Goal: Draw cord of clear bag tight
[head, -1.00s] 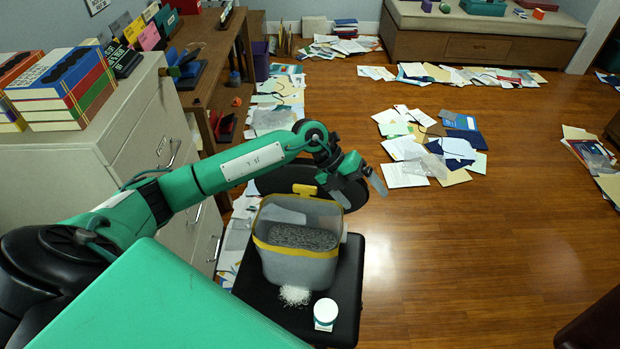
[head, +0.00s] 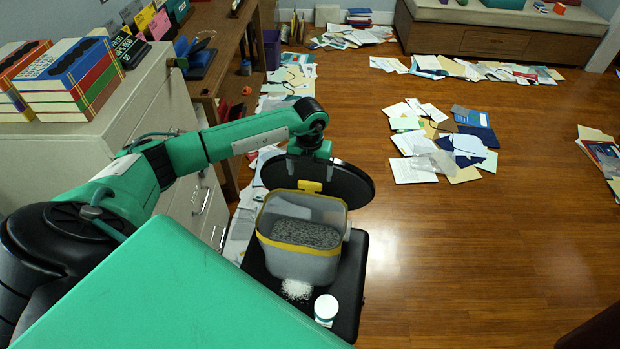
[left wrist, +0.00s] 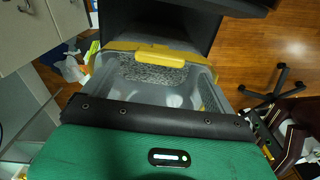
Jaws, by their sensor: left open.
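The clear bag (head: 290,208) lines an open grey bin (head: 300,266). It holds grey paper shreds (head: 305,233) and has a yellow cord band (head: 288,247) around its rim. A yellow tab (head: 310,186) stands at the band's far side; it also shows in the left wrist view (left wrist: 158,55). My left gripper (head: 311,167) is above this tab, pointing down. It is open, with its fingertips mostly hidden; I cannot tell whether they touch the tab. My right gripper is not in view.
A round black lid (head: 352,185) stands raised behind the bin. A white jar (head: 325,308) and spilled shreds (head: 297,290) lie in front, on a black base (head: 350,270). A cabinet (head: 150,110) is at left. Papers (head: 445,145) lie on the floor; the right floor is mostly clear.

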